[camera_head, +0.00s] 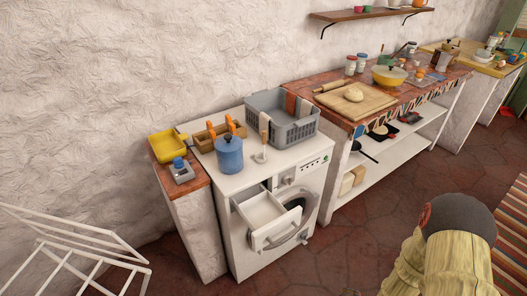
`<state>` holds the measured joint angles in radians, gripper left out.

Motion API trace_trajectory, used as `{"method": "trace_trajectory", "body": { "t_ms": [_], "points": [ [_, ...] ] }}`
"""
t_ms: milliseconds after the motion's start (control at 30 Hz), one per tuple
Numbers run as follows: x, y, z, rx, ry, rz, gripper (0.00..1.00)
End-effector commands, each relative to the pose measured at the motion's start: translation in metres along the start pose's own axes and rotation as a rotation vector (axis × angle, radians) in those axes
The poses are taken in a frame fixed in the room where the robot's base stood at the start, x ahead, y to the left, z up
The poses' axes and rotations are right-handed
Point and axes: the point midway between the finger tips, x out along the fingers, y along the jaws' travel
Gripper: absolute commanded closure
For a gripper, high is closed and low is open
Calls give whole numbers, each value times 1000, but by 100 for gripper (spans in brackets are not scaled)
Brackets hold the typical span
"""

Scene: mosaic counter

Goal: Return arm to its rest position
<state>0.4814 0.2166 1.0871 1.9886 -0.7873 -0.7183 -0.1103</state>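I cannot tell from this view how the arm is posed. The white washing machine (238,236) stands against the wall, left of the counter. Its drawer (268,215) is pulled out at the front.
On the machine stand a blue lidded pot (229,155) and a grey basket (293,127). A brick-topped counter (408,93) holds a board (354,99). A white rack (70,246) stands left. Red floor (335,262) lies between.

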Motion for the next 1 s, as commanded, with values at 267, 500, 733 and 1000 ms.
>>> {"method": "trace_trajectory", "body": {
  "t_ms": [267,500,733,1000],
  "points": [
    [-81,63,5,133,-376,192,0],
    [-196,57,-39,317,-563,306,0],
    [-306,-10,-102,457,-565,301,0],
    [-397,-79,-181,419,-299,253,0]
  ]
}}
